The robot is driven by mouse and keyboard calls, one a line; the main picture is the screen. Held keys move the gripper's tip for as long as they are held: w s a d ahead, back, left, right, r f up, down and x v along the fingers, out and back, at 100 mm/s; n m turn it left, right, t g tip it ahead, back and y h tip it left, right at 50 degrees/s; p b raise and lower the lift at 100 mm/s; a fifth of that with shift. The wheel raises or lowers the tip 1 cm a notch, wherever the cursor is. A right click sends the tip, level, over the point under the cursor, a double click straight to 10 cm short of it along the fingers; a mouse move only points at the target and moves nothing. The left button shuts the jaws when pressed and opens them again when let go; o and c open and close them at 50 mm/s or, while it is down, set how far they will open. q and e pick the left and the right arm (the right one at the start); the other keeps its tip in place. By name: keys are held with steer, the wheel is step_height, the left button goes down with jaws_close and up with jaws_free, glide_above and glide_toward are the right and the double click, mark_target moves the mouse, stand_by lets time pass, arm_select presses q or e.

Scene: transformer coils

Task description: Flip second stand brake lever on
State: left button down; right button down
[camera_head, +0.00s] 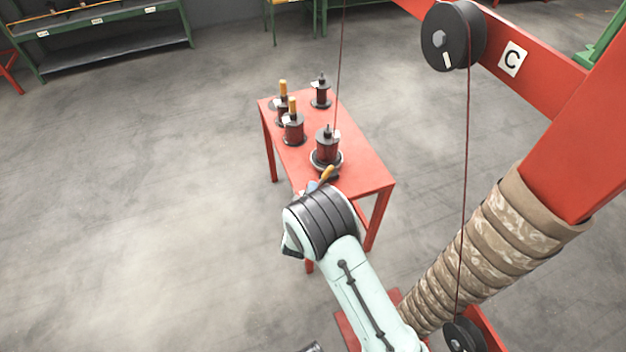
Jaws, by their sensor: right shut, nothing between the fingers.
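A red table (365,172) carries several coil stands. The nearest stand (326,148) holds a dark red coil with a wire rising from its top. Its brake lever, with a yellow handle (327,173), leans out low at the front. Two stands at the left, one nearer (293,130) and one farther (282,112), have yellow handles pointing up. The back right stand (321,93) shows no yellow handle. I cannot tell which stand counts as second. My right gripper (311,187) is shut and empty beside the nearest lever, largely hidden by my wrist; contact is unclear.
A red frame (560,90) with black pulleys (454,36) and a "C" label stands at the right. A cloth-wrapped column (490,255) stands close to my right arm. Green shelving (110,50) is at the back left. The floor left of the table is clear.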

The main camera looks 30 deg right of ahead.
steer(key=shift+v, duration=1.85)
steer(key=shift+r, duration=0.1)
steer(key=s+a+f+m+g+y+p, duration=0.2)
steer(key=s+a+f+g+y+p, duration=0.15)
steer(key=s+f, duration=0.4)
steer(key=s+a+f+m+g+y+p, duration=0.25)
steer(key=s+f+y, duration=0.25)
steer(key=s+f, duration=0.25)
steer(key=s+a+m+g+y+p, duration=0.2)
steer(key=s+a+m+g+y, duration=0.2)
steer(key=s+a, duration=0.8)
steer(key=s+g+y, duration=0.1)
steer(key=s+y, duration=0.1)
steer(key=s, duration=0.2)
steer(key=shift+g+p, duration=0.4)
steer(key=shift+s+a+f, duration=0.1)
